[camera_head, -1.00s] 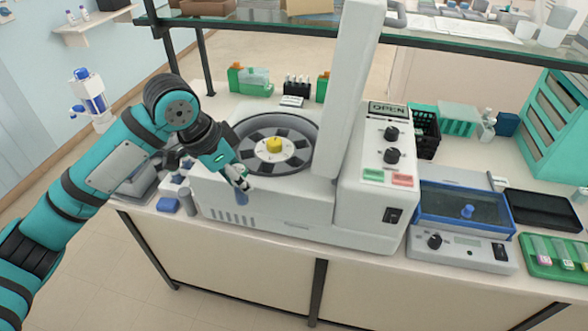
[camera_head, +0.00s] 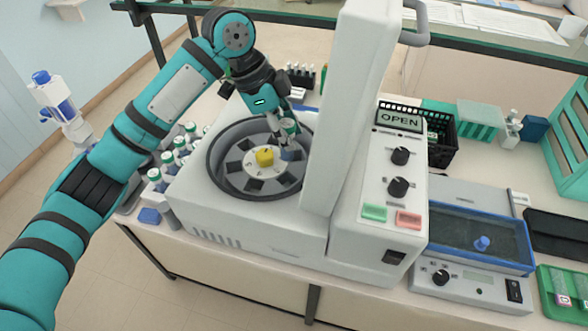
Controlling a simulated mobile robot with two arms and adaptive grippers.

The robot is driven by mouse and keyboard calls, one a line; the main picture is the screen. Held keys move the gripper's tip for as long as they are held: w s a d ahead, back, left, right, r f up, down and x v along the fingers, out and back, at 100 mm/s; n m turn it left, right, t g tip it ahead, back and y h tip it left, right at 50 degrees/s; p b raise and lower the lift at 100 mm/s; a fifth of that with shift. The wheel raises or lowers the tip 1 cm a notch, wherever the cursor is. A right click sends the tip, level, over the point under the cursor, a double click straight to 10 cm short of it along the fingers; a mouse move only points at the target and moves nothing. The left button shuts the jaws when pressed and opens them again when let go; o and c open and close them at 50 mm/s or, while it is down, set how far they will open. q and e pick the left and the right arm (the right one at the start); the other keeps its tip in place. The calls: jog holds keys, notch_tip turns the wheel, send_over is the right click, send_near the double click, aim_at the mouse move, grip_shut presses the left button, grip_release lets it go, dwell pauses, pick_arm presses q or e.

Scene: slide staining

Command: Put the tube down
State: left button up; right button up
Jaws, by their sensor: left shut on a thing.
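My left gripper (camera_head: 283,134) is shut on a tube (camera_head: 288,153) with a pale cap and a bluish lower part. It holds the tube over the right side of the open centrifuge (camera_head: 262,247). The tube's lower end is at the rotor (camera_head: 264,180), near the yellow hub knob (camera_head: 265,156). I cannot tell whether it is inside a slot. The rotor's other visible dark slots look empty. The centrifuge lid (camera_head: 352,100) stands raised, and its sign (camera_head: 400,119) reads OPEN. My right gripper is not in view.
Several capped tubes (camera_head: 180,149) stand in a rack left of the centrifuge. A blue-framed bath (camera_head: 480,238) stands to the right. A black basket (camera_head: 440,140) is behind the control panel. A glass shelf edge (camera_head: 480,50) crosses the back.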

aim_at(281, 151)
pick_arm(q)
notch_tip(281, 151, down, 3)
jog(key=shift+r+p, duration=0.2)
jog(key=shift+p, duration=0.35)
jog(key=f, duration=0.1)
jog(key=s+f, duration=0.1)
jog(key=f, duration=0.1)
jog(key=shift+a+p, duration=0.2)
jog(key=shift+p, duration=0.2)
jog(key=shift+f, duration=0.3)
jog(key=f, duration=0.2)
jog(key=f+p, duration=0.1)
jog(key=shift+w+d+f, duration=0.15)
jog(key=shift+w, duration=0.1)
jog(key=shift+f, duration=0.45)
jog(key=shift+s+f, duration=0.1)
jog(key=shift+f, duration=0.05)
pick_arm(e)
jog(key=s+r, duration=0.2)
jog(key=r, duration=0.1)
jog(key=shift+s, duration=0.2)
pick_arm(q)
jog(key=o, duration=1)
jog(key=shift+f, duration=0.15)
